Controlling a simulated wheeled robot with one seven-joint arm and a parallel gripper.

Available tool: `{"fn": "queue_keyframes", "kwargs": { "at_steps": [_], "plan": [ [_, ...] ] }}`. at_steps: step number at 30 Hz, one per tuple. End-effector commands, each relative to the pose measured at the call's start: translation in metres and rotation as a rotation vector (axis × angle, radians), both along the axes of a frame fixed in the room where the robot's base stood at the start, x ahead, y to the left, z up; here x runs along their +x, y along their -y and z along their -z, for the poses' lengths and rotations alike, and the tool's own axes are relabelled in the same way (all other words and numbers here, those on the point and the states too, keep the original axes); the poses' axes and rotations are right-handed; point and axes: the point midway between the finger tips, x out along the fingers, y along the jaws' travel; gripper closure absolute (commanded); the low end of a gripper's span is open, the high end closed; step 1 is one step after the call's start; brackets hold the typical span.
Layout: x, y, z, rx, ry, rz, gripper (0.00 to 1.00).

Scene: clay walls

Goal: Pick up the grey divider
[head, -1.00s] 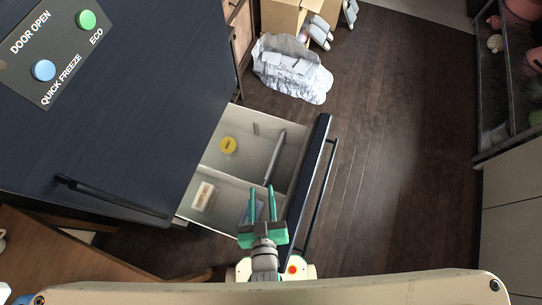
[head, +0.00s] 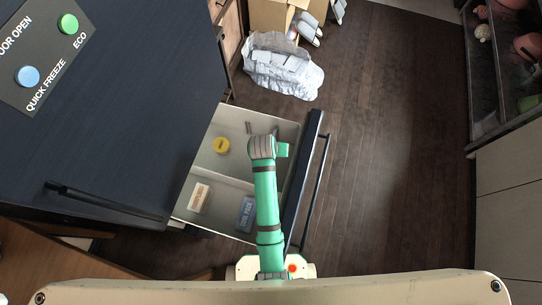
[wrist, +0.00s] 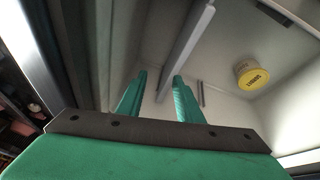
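The grey divider (wrist: 187,45) is a long thin light-grey bar inside the open drawer, seen in the wrist view. It runs from the upper right down toward the space between my fingers. My gripper (wrist: 159,78) is open, its two green fingers apart with nothing clearly held between them. The divider's lower end appears beyond the fingertips; I cannot tell whether they touch. In the head view my arm covers the divider and my fingers.
The open drawer (head: 233,115) holds a yellow tub (head: 221,146), also in the wrist view (wrist: 252,76), a cream box (head: 199,197) and a blue-grey pack (head: 246,214). The dark drawer front (head: 300,185) bounds its right side. A crumpled silver bag (head: 283,67) lies on the floor beyond.

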Motion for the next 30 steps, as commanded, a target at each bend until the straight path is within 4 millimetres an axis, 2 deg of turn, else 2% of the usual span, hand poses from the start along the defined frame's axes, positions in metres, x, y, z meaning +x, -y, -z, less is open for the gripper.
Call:
{"fn": "queue_keyframes", "kwargs": {
  "at_steps": [1, 5, 12, 21, 30],
  "plan": [
    [0.011, -0.004, -0.005, 0.008, -0.028, 0.018, 0.67],
    [0.019, -0.012, -0.005, 0.050, -0.125, 0.080, 0.67],
    [0.006, -0.022, 0.032, 0.152, -0.223, 0.190, 0.67],
    [0.010, -0.021, 0.074, 0.157, -0.224, 0.196, 0.67],
    [0.013, -0.021, 0.095, 0.157, -0.223, 0.196, 0.67]
  ]
}}
